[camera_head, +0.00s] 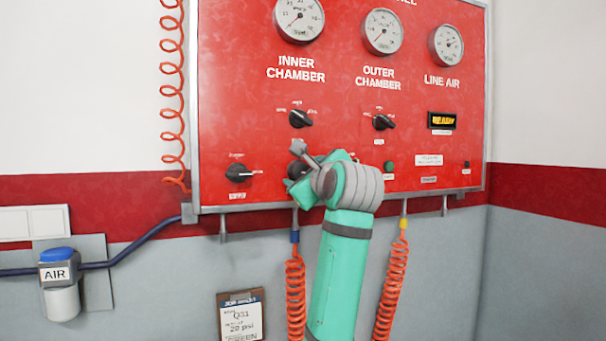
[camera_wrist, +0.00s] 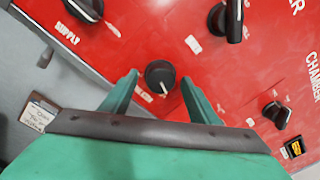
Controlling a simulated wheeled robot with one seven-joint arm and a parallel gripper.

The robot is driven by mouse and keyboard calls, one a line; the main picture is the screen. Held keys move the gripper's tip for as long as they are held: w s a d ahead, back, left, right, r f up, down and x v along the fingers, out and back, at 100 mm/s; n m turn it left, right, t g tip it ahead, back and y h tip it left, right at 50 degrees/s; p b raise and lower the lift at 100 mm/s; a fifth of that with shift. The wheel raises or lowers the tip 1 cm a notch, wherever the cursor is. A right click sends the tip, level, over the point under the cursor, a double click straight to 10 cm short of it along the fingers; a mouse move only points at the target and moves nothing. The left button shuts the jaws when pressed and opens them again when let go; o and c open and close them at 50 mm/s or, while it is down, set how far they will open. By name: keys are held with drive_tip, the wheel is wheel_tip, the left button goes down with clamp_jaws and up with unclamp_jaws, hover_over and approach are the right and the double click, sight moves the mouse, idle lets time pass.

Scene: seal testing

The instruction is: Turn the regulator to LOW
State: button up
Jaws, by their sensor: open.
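A small round black knob, likely the regulator (camera_wrist: 158,73), is on the red panel in the wrist view. Its white pointer mark faces the bottom of that picture, slightly right. Small white labels sit beside it but are too small to read. My gripper (camera_wrist: 160,82) is open, with one green finger on each side of the knob; contact cannot be told. In the head view my gripper (camera_head: 298,160) is at the panel's lower row, and its wrist partly hides this knob (camera_head: 297,169).
Other black knobs are close by: the supply knob (camera_head: 238,173), the inner chamber knob (camera_head: 300,119) and the outer chamber knob (camera_head: 383,122). Gauges line the panel's top. Orange coiled hoses (camera_head: 296,290) hang below beside my arm. A clipboard (camera_head: 240,316) is at lower left.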

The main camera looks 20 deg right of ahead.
drive_tip(key=shift+w, duration=0.15)
drive_tip(key=shift+c, duration=0.6)
drive_tip(key=c, duration=0.9)
drive_tip(key=shift+d, duration=0.15)
drive_tip(key=shift+f+n, duration=0.15)
drive_tip(key=shift+n, duration=0.15)
